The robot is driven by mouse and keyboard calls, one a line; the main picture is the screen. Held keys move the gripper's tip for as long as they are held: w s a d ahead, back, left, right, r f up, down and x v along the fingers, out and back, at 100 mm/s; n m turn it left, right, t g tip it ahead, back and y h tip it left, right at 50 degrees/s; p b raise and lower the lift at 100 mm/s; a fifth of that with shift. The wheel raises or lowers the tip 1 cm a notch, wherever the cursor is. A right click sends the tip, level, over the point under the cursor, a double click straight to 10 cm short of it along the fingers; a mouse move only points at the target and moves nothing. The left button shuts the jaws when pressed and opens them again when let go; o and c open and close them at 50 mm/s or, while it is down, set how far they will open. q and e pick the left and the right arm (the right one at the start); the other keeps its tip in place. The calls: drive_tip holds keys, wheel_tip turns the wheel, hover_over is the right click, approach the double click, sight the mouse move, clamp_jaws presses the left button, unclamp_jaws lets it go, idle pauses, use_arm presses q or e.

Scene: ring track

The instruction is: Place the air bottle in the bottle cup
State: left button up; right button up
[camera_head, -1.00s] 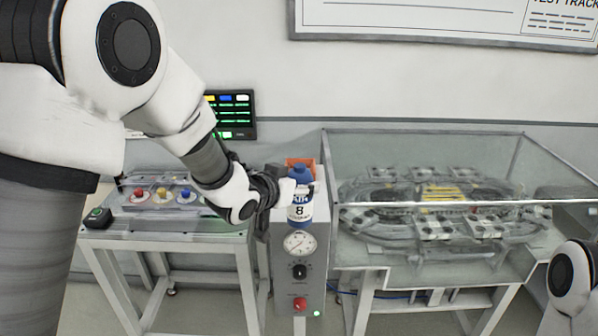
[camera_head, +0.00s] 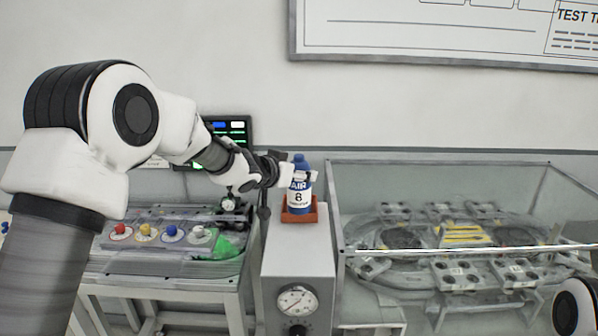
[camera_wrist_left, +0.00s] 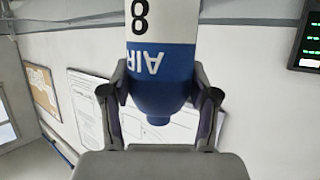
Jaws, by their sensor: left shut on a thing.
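The air bottle (camera_head: 299,198) is white with blue bands, a blue top, and the marks "AIR" and "8". It stands upright in the head view, its lower end within the outline of the orange-red bottle cup (camera_head: 298,219) on the grey cabinet. I cannot tell whether its base touches the cup floor. My left gripper (camera_head: 297,177) is shut on the bottle's upper part. In the left wrist view the bottle (camera_wrist_left: 165,60) is between the two fingers (camera_wrist_left: 160,95). Only a piece of my right arm shows at the lower right; its gripper is out of view.
The grey cabinet (camera_head: 298,258) carries a gauge (camera_head: 297,301) on its front. A clear-walled track case (camera_head: 455,180) stands close on the right. A button panel (camera_head: 150,255) with several coloured buttons is on the left, with a screen (camera_head: 228,130) behind.

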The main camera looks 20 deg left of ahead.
use_arm(q)
drive_tip(key=w, duration=0.1)
drive_tip(key=w+p, duration=0.1)
drive_tip(key=w+r+p, duration=0.1)
drive_tip(key=shift+w+a, duration=0.1)
drive_tip(key=shift+a, duration=0.3)
drive_tip(key=shift+w+a+f+p, duration=0.1)
drive_tip(key=shift+w+p, duration=0.25)
drive_tip(key=shift+w, duration=0.05)
wheel_tip(320, 180, down, 4)
drive_tip(key=shift+f+b, duration=0.2)
drive_tip(key=shift+b, duration=0.1)
use_arm(e)
drive_tip(key=r, duration=0.3)
drive_tip(key=shift+s+d+r, duration=0.15)
drive_tip(key=shift+s, duration=0.15)
use_arm(q)
drive_tip(key=o, duration=1.5)
drive_tip(key=shift+f, duration=0.1)
drive_tip(key=shift+o, duration=0.2)
drive_tip(key=shift+w, duration=0.1)
